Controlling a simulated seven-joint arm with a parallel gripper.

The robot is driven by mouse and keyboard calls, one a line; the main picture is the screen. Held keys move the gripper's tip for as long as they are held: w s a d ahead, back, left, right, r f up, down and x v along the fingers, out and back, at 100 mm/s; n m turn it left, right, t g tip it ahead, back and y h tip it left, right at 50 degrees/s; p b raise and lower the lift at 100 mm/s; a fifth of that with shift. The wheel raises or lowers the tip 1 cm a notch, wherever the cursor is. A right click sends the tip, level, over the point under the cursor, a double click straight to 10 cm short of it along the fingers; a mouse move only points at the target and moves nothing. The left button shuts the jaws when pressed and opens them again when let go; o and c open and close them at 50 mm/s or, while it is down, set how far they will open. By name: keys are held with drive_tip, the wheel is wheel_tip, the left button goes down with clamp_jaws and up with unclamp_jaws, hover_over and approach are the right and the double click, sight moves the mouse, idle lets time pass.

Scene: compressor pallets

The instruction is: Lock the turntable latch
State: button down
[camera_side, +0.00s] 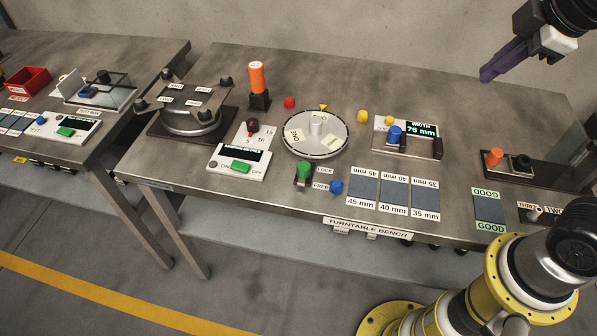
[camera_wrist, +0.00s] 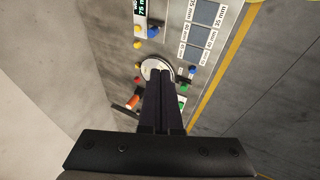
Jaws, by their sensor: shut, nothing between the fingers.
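The turntable (camera_side: 316,141) is a round grey disc with a white post and labels on top, in the middle of the bench; part of it shows in the wrist view (camera_wrist: 151,66). The latch (camera_side: 304,169) has a green knob on a dark base at the disc's front edge, beside LOCK and FREE labels. I cannot tell for certain which label it is set to. My gripper (camera_side: 488,74) is shut and empty, high above the bench's back right, apart from everything. In the wrist view its dark fingers (camera_wrist: 160,80) cover part of the turntable.
A blue ball (camera_side: 337,187) lies close to the FREE label. Slots marked 45, 40 and 35 mm (camera_side: 394,193) are right of it. A green-switched box (camera_side: 239,162) and an orange cylinder (camera_side: 257,77) stand left. A width gauge (camera_side: 396,138) stands right of the turntable.

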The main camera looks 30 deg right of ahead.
drive_tip(key=w+a+n+g, duration=0.1)
drive_tip(key=w+a+n, duration=0.5)
drive_tip(key=w, duration=0.4)
drive_tip(key=n+g+h, duration=0.1)
drive_tip(key=n+h, duration=0.1)
drive_tip(key=n, duration=0.5)
hover_over(301, 180)
drive_tip(key=s, duration=0.2)
wheel_tip(301, 180, down, 11)
drive_tip(key=s+a+f+n, duration=0.2)
drive_tip(key=s+a+f, duration=0.1)
drive_tip(key=a+f, duration=0.5)
drive_tip(key=shift+s+f+n+g, duration=0.3)
drive_tip(key=shift+s, duration=0.05)
drive_tip(key=x, duration=0.9)
drive_tip(key=shift+d+f, duration=0.15)
drive_tip(key=shift+d, duration=0.1)
drive_tip(key=w+d, duration=0.2)
drive_tip(key=shift+d+f, duration=0.25)
drive_tip(key=shift+f, duration=0.05)
drive_tip(key=shift+w+d, duration=0.3)
drive_tip(key=shift+d, duration=0.15)
